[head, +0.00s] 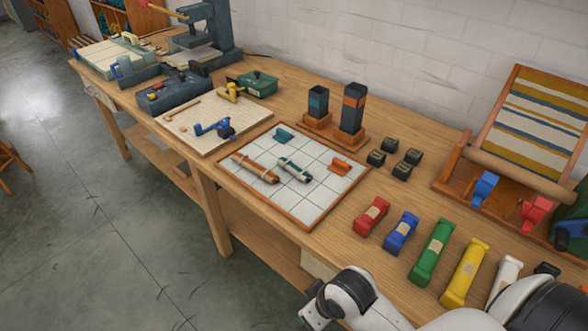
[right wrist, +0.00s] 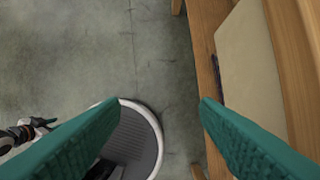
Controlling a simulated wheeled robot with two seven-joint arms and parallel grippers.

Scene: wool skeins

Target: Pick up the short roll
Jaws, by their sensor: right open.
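Two rolls lie on the white gridded board (head: 318,196) in the head view. The shorter roll (head: 295,169) is dark teal with pale bands; the longer roll (head: 255,168) beside it is orange-brown with a dark end. My right gripper (right wrist: 158,102) shows two teal fingers spread wide in the right wrist view, with nothing between them but floor and my base. It is away from the rolls, beside the bench edge. A small dark jointed part at the left edge of that view seems to be my left arm; its jaws are too small to judge.
Teal (head: 284,134) and orange (head: 340,166) small blocks also sit on the board. Two dark towers (head: 352,108) stand behind it. Several coloured skeins (head: 432,252) line the bench to the right, near a striped loom (head: 535,120). A pale board with tools (head: 215,122) lies left.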

